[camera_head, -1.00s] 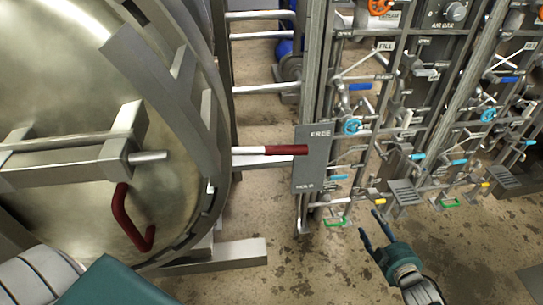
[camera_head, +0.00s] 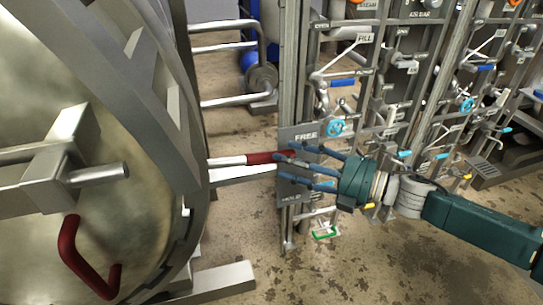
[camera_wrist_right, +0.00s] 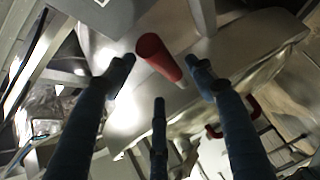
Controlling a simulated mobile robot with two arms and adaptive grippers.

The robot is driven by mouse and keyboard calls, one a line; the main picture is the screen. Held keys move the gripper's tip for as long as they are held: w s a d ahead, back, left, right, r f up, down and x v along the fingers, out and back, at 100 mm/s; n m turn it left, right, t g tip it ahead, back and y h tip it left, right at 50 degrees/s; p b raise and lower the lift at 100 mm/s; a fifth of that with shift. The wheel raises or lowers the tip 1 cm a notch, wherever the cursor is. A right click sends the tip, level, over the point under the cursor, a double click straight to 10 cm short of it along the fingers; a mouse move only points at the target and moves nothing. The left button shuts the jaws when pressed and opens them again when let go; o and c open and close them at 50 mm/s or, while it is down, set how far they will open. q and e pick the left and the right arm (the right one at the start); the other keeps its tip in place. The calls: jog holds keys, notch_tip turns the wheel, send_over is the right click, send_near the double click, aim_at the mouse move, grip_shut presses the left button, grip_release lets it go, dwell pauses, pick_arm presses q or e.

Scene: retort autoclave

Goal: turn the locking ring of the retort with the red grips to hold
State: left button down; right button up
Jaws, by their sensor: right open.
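The retort (camera_head: 40,120) with its round metal door fills the left of the head view. Its grey locking ring (camera_head: 165,120) runs around the door edge. A pale bar with a red grip (camera_head: 262,158) sticks out right from the ring, its tip at the FREE/HOLD plate (camera_head: 299,131), nearer FREE. My right gripper (camera_head: 285,163) is open, its fingers pointing left around the grip's end. In the right wrist view the red grip (camera_wrist_right: 158,58) lies between the spread fingers (camera_wrist_right: 160,75); contact is not clear. My left gripper is out of view.
A second red handle (camera_head: 75,262) is on the door at lower left. A rack of pipes and valves with blue handwheels (camera_head: 335,128) stands behind and right of my right gripper. Metal rails (camera_head: 225,45) are behind the retort. Bare floor (camera_head: 330,270) lies in front.

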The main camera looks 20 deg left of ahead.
aim_at(272, 153)
jog(key=x, duration=0.4)
jog(key=shift+a+f, duration=0.1)
jog(key=shift+a, duration=0.05)
jog(key=shift+w+a, duration=0.2)
jog(key=shift+a, duration=0.25)
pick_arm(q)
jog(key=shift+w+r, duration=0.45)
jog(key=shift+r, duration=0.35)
pick_arm(e)
grip_shut()
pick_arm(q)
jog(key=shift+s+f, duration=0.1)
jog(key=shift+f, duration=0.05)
pick_arm(e)
jog(key=shift+f, duration=0.1)
